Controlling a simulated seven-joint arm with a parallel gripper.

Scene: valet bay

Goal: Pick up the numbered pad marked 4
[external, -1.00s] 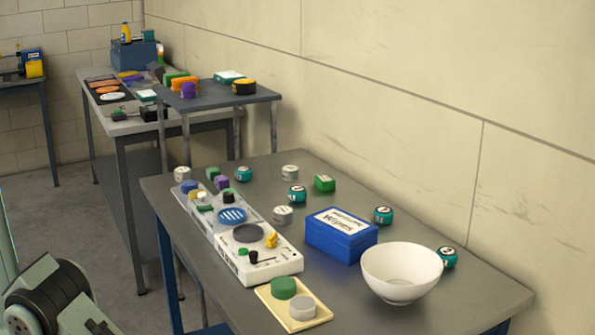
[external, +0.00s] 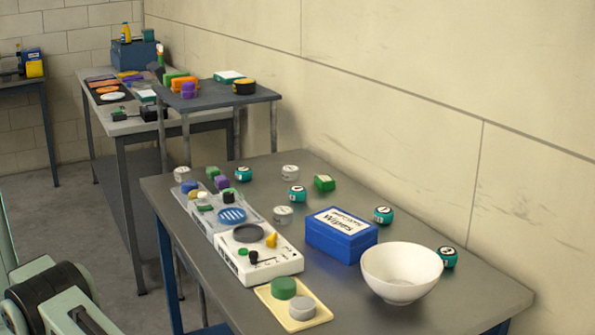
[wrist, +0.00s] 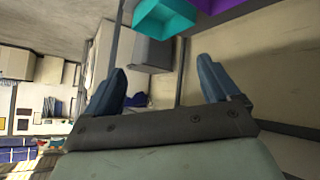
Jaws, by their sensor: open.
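Several teal round pads with white number faces stand on the near grey table in the external view: one at the back left (external: 243,174), one mid-table (external: 297,194), one right of the blue wipes box (external: 383,215) and one behind the bowl (external: 447,257). Their numbers are too small to read, so I cannot tell which is marked 4. My gripper (wrist: 162,68) is open and empty in the wrist view, its two dark blue fingers wide apart. It is outside the external view, and no pad shows between its fingers.
A blue wipes box (external: 341,240) and a white bowl (external: 401,274) stand on the table (external: 450,308). A wall runs behind.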

